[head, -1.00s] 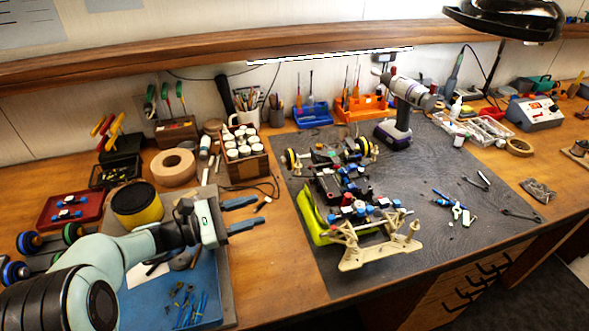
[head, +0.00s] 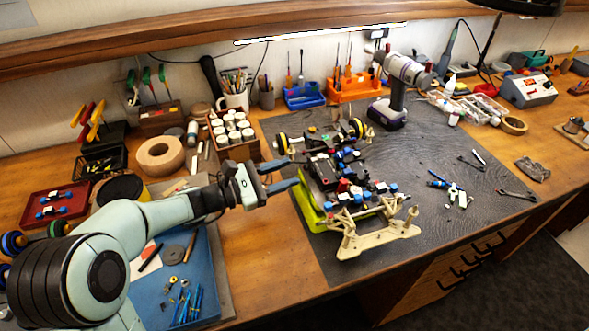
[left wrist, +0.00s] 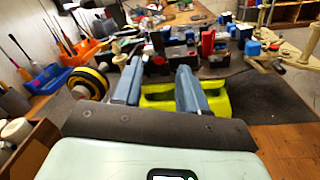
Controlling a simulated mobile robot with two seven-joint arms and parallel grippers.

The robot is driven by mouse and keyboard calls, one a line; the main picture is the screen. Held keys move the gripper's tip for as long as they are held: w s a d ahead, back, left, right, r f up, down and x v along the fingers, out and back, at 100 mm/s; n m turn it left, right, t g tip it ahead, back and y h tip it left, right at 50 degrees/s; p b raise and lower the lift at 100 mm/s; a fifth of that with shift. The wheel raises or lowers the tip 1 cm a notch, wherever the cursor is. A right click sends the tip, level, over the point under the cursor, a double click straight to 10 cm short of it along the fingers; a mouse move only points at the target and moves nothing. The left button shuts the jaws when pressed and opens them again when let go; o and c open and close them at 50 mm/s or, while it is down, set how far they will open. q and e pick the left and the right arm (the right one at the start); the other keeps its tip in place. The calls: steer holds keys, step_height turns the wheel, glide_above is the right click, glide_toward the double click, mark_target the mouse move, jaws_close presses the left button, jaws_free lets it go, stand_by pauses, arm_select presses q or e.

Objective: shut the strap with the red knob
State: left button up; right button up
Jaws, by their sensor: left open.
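The RC car chassis (head: 352,228) sits on the dark mat, with a yellow-green part along its near left side and a beige frame at its front. A red knob (head: 343,186) shows among black and blue parts on the chassis; red also shows in the left wrist view (left wrist: 208,43). I cannot make out the strap clearly or tell whether it stands open. My left gripper (head: 294,172) is open and empty, at the left side of the chassis. In the left wrist view its two blue-grey fingers (left wrist: 158,84) point toward the chassis parts. My right gripper is out of view.
A drill (head: 392,100) stands behind the chassis. A box of white jars (head: 235,140) and a tape roll (head: 160,157) are behind my left arm. A blue tray (head: 190,275) lies below it. The mat's right side holds a few small tools.

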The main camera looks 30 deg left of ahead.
mark_target(306, 164)
arm_select(q)
steer(key=shift+x, duration=1.55)
steer(key=shift+c, duration=0.2)
